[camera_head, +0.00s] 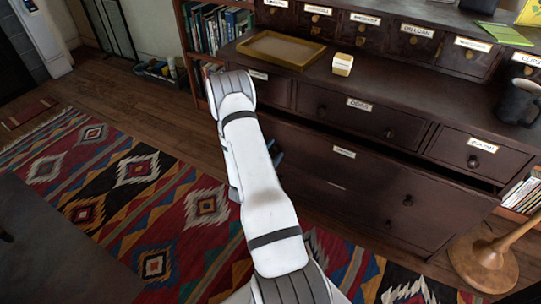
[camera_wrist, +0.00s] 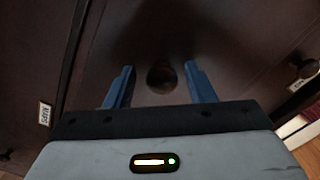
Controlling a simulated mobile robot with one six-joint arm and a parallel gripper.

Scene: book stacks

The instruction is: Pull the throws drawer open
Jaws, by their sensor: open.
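A dark brown chest of drawers (camera_head: 430,195) fills the right of the head view. Its wide drawer (camera_head: 375,180) carries a small white label (camera_head: 344,152) that is too small to read, so I cannot confirm which drawer is the throws one. A dark gap shows along this drawer's top edge. In the wrist view, my gripper (camera_wrist: 159,68) is open, with one blue finger on each side of a dark round knob (camera_wrist: 162,78). Both fingers appear apart from the knob. In the head view my white arm hides most of the gripper; only bits of blue show beside it.
Smaller labelled drawers (camera_head: 363,115) sit above. A tan tray (camera_head: 281,48), a small yellow-and-white box (camera_head: 342,64) and a dark mug (camera_head: 518,102) stand on top. A wooden stand base (camera_head: 483,262) is at the lower right. A patterned rug (camera_head: 140,200) covers the floor.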

